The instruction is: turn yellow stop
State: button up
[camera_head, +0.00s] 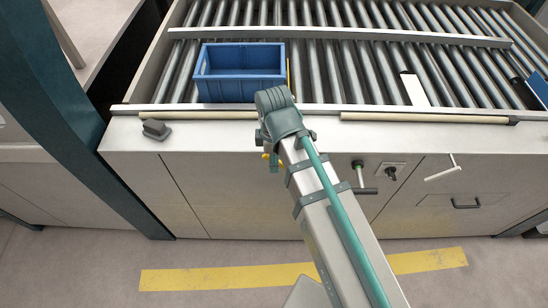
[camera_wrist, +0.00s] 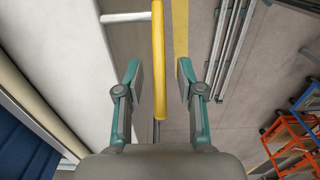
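The yellow stop shows in the wrist view as a long yellow bar (camera_wrist: 159,50), running from the top edge down between my fingers. My gripper (camera_wrist: 160,85) is open, with one teal-and-grey finger on each side of the bar and a visible gap on both sides. In the head view my own arm hides most of the gripper; only a teal part (camera_head: 273,163) shows at the front of the pale cabinet. A small yellow piece (camera_head: 265,156) shows beside it, probably part of the stop. I cannot tell how deep the bar lies between the fingers.
A blue bin (camera_head: 240,88) stands on the roller table (camera_head: 420,45) behind my arm. A grey block (camera_head: 155,129) lies on the front ledge. A dark-gripped lever (camera_head: 365,191) and a pale handle (camera_head: 442,173) stick out at right. Orange crates (camera_wrist: 287,135) stand on the right in the wrist view.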

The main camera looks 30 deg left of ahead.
jog(key=shift+f, duration=0.25)
grip_shut()
dwell(0.3)
